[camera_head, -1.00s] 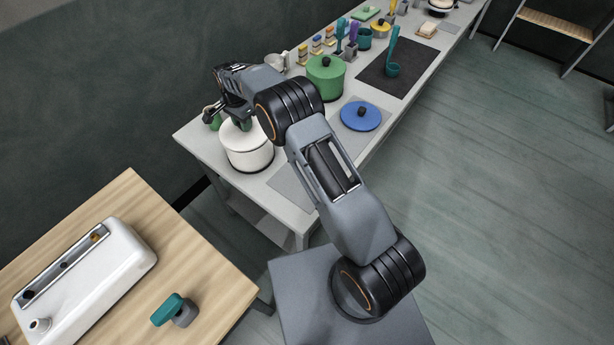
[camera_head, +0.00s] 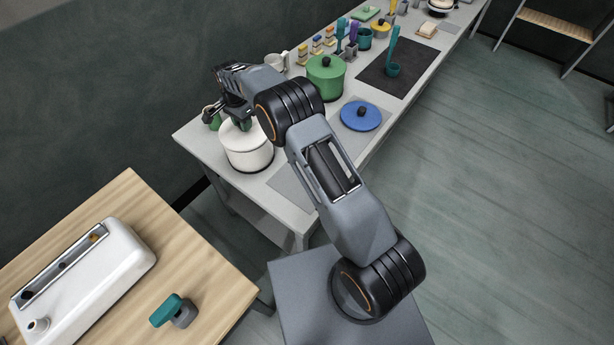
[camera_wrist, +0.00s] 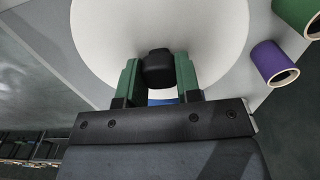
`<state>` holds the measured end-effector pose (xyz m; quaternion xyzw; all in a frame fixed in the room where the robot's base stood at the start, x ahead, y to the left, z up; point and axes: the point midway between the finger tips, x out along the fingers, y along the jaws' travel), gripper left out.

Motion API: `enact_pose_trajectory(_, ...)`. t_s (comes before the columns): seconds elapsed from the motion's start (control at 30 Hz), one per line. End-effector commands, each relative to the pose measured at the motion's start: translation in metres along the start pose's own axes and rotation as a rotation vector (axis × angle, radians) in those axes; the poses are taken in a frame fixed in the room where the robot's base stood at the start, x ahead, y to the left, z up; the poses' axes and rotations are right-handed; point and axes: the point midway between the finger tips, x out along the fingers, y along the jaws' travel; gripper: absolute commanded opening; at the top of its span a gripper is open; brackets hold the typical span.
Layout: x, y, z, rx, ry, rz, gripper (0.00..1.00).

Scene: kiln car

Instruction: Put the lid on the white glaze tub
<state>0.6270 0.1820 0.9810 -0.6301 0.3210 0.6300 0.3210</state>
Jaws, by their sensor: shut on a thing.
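The white glaze tub (camera_head: 250,160) stands near the left end of the grey bench in the head view. A white lid (camera_head: 232,134) is at its top, partly hidden by my arm; I cannot tell whether it rests fully on the rim. In the wrist view the round white lid (camera_wrist: 110,35) fills the upper middle, with its black knob (camera_wrist: 158,69) between my green fingertips. My gripper (camera_wrist: 158,75) is shut on that knob. In the head view my gripper (camera_head: 240,122) is over the tub, its fingertips mostly hidden.
A green pot (camera_head: 325,82) stands right behind the tub, and a blue lid (camera_head: 361,116) lies on the bench to the right. A purple cylinder (camera_wrist: 268,62) and a green one (camera_wrist: 298,14) are close beside the white lid in the wrist view. A wooden table (camera_head: 200,262) is in front.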

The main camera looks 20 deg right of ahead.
Motion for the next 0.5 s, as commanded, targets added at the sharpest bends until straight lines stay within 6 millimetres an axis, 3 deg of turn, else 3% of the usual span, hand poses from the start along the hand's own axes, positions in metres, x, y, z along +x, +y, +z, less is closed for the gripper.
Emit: enact_pose_trajectory(0.5,0.0109,0.0,0.0,0.0,0.0,0.0,0.0)
